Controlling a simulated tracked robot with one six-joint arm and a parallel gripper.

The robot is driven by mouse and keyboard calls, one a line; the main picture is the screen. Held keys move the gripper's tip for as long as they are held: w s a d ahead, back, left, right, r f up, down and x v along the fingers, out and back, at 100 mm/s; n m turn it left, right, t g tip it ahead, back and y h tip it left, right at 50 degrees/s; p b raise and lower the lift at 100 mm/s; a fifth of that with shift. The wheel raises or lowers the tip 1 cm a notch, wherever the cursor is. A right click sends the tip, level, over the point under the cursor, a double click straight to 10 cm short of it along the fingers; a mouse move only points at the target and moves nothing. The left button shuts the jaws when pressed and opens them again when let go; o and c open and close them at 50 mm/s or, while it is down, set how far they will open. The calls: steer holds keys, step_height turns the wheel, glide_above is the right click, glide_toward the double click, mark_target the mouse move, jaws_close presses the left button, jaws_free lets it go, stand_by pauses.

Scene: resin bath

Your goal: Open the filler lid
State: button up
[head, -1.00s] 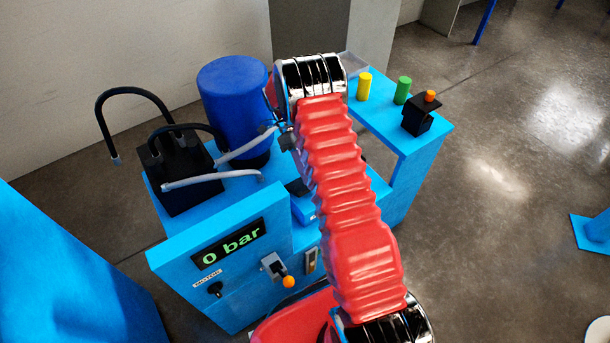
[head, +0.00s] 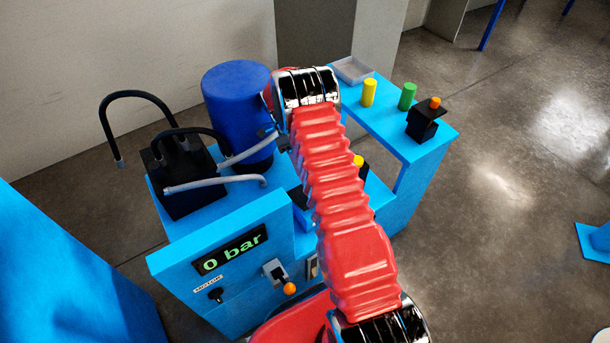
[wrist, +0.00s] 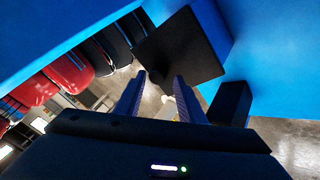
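I cannot tell for sure which part is the filler lid. In the wrist view a flat, dark square plate (wrist: 182,48) lies just beyond my fingertips, against a blue surface. A black block (wrist: 229,103) stands to the right of my fingers. My gripper (wrist: 160,80) is open, with a clear gap between its two fingers and nothing seen held. In the head view my gripper is hidden behind my red arm. A black part with a yellow top (head: 358,161) shows just right of the arm, partly covered by it.
A blue bench carries a blue drum (head: 236,100), a black box with hoses (head: 182,180), a yellow cylinder (head: 368,93), a green cylinder (head: 407,97), an orange-topped black block (head: 423,122) and a tray (head: 354,70). The display (head: 230,250) reads 0 bar, above an orange-tipped lever (head: 289,288).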

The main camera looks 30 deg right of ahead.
steer(key=shift+o, duration=0.8)
steer(key=shift+r, duration=0.15)
step_height(320, 180, up, 10)
steer(key=shift+f, duration=0.2)
